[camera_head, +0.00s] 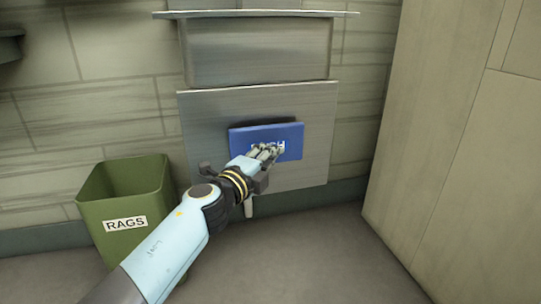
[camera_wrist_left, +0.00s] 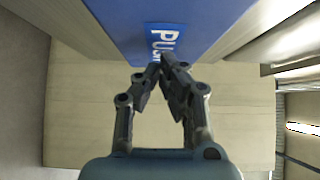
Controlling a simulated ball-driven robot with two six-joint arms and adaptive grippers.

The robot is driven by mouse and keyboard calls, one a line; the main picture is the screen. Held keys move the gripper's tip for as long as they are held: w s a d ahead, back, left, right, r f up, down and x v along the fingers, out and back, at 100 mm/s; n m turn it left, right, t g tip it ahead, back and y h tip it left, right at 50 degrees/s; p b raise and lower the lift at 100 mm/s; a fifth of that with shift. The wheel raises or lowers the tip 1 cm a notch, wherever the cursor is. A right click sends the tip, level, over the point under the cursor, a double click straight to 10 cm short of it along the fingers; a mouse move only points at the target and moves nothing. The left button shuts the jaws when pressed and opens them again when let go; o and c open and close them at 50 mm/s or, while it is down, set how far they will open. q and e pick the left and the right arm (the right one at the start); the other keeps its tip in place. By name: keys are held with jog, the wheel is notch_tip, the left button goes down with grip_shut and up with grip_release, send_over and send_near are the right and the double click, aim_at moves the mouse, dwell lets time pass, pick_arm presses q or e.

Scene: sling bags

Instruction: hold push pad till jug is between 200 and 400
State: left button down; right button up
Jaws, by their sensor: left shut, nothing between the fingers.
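The blue push pad (camera_head: 292,134) with white lettering is on a metal panel on the wall. My left gripper (camera_head: 272,150) is at the front of the pad and covers part of the lettering. In the left wrist view the pad (camera_wrist_left: 205,15) fills the top, and the shut, empty fingertips (camera_wrist_left: 163,68) are at its lettering. I cannot tell for sure whether they touch it. No jug and no number readout can be made out. My right gripper is not in view.
A metal box with a ledge (camera_head: 258,50) is above the panel (camera_head: 205,105). A green bin labelled RAGS (camera_head: 100,215) stands on the floor at left, close to my left arm. A tall beige surface (camera_head: 440,130) bounds the right side. Floor at lower right is clear.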

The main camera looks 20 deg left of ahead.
pick_arm(q)
jog(key=shift+w+a, duration=0.65)
jog(key=shift+w, duration=0.3)
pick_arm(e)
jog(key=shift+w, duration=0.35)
pick_arm(q)
jog(key=shift+a, duration=0.1)
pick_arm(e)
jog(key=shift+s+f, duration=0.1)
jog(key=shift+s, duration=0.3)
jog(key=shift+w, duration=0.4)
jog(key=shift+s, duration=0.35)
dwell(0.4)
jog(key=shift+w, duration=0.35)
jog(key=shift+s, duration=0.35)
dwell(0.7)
